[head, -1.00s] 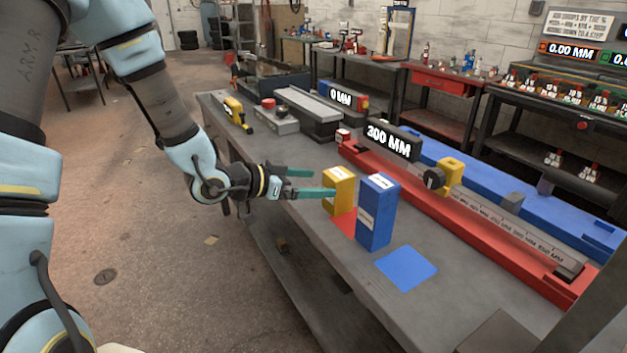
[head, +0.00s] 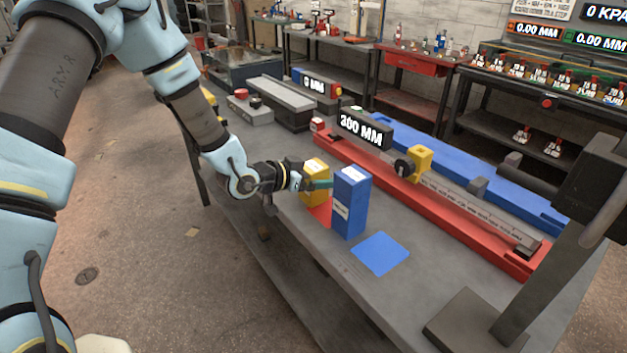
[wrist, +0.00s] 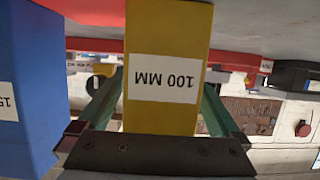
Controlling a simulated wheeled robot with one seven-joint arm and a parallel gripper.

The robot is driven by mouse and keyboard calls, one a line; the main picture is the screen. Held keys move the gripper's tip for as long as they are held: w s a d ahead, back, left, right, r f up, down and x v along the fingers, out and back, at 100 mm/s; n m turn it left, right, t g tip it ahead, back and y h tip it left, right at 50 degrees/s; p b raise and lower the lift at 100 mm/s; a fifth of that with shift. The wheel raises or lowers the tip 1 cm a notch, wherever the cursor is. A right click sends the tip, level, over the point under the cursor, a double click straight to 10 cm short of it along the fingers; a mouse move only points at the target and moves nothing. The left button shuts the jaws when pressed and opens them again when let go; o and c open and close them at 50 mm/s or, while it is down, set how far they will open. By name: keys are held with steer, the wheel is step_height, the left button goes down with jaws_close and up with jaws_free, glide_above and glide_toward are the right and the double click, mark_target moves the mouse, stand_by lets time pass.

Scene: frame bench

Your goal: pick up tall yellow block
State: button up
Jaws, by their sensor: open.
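The tall yellow block (head: 315,180) stands upright at the red patch on the bench, partly hidden by my gripper and a blue block. In the wrist view the yellow block (wrist: 168,60) fills the middle and bears a white "100 MM" label, upside down. My gripper (head: 322,184) is open, with its green fingers on either side of the yellow block. In the wrist view a gap shows beside the block at each finger, most clearly on the left.
A taller blue block (head: 350,205) stands close to the right of the yellow one; it also shows at the left in the wrist view (wrist: 30,90). A blue patch (head: 380,253) lies bare in front. A red rail (head: 430,203) runs behind. A dark stand (head: 478,318) is at right.

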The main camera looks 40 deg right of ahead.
jaws_close()
stand_by(0.8)
